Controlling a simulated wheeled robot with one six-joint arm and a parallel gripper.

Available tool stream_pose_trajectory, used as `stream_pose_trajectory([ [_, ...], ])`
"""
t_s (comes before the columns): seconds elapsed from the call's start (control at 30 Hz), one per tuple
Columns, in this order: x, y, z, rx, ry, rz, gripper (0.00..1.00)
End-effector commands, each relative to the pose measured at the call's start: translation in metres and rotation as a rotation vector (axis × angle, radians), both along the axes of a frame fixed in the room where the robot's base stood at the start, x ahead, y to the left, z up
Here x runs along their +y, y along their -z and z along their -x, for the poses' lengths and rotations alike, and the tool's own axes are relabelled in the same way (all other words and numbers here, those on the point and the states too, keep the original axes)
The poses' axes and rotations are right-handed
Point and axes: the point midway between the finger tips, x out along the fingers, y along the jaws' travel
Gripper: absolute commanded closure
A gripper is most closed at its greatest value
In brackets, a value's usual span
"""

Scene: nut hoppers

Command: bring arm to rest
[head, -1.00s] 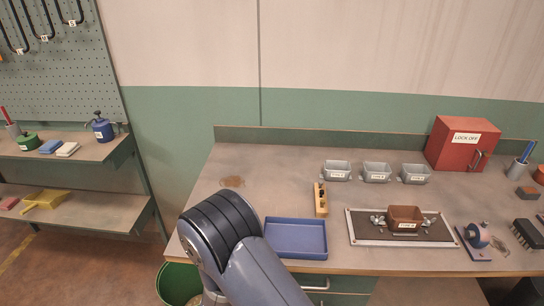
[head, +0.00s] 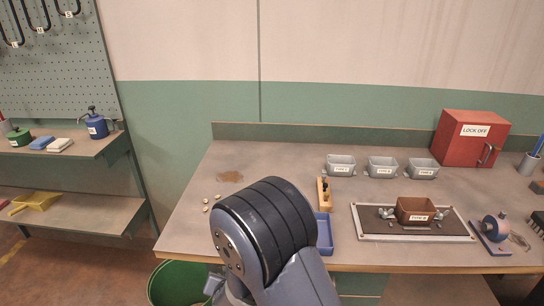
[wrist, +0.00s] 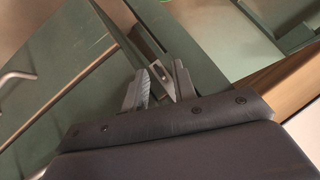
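My arm (head: 285,245) rises from the bottom of the head view, its dark-banded joint in front of the workbench's front left part.
The workbench (head: 190,228) carries several small nuts (head: 206,209), a mostly hidden blue tray (head: 324,232), a wooden block (head: 323,194), grey hoppers (head: 380,167), a brown hopper (head: 415,205) on a plate and a red box (head: 470,140). A green bin (head: 175,285) stands below.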

Motion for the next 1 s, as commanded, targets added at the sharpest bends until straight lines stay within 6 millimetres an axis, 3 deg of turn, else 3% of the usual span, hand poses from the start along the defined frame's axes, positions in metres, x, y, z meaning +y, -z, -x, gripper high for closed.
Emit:
stream_pose_trajectory([
  [1.0, -0.005, 0.0075, -0.0001, -0.025, 0.0, -0.297, 0.74],
])
